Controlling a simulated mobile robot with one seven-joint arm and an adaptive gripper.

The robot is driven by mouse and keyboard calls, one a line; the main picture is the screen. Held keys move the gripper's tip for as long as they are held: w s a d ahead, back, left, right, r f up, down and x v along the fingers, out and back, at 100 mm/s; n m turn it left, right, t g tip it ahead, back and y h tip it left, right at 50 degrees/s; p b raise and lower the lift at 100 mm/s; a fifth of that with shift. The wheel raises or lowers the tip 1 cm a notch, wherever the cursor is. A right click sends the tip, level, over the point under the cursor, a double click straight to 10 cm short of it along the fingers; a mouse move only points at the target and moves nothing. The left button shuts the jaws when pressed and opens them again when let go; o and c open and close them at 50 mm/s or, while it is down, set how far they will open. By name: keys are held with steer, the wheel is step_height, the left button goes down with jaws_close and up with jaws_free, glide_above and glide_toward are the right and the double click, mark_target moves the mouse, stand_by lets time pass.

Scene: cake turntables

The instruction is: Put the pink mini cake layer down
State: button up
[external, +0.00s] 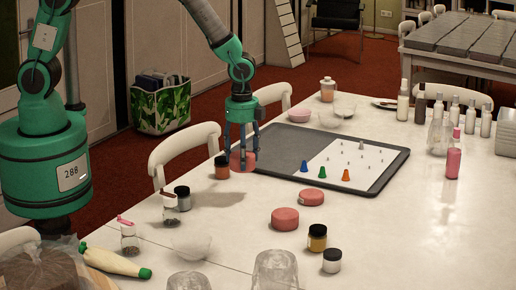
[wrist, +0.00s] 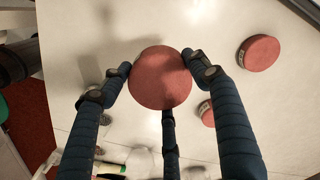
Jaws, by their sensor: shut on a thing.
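My gripper (external: 241,152), with blue jointed fingers, is shut on a round pink mini cake layer (external: 248,160). The wrist view shows the layer (wrist: 160,78) from above, with two of my fingers (wrist: 160,72) at its sides and the third at its lower edge. The layer appears to be above the white table; how high is unclear. Two other pink layers stand on the table, one (external: 311,198) behind the other (external: 285,219). They also show in the wrist view, one at the upper right (wrist: 261,52) and one partly hidden behind a finger (wrist: 207,113).
A dark tray (external: 398,160) with a white sheet and small coloured cones (external: 346,175) lies to the right. An orange jar (external: 222,170) and a dark jar (external: 182,198) stand near my gripper at left. More jars (external: 317,238) stand in front. Bottles (external: 453,160) stand at right.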

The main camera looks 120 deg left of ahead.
steer(key=w+d+b, duration=0.2)
steer(key=w+d, duration=0.8)
steer(key=d, duration=0.3)
steer(key=w+d+b, duration=0.2)
steer(key=w+d, duration=0.8)
steer(key=d, duration=0.3)
steer(key=shift+r, duration=0.15)
steer(key=shift+w+f+b, duration=0.1)
steer(key=shift+f+b, duration=0.7)
steer(key=shift+f, duration=2.35)
steer(key=shift+f+b, duration=0.45)
steer(key=shift+f, duration=1.4)
steer(key=shift+f, duration=0.2)
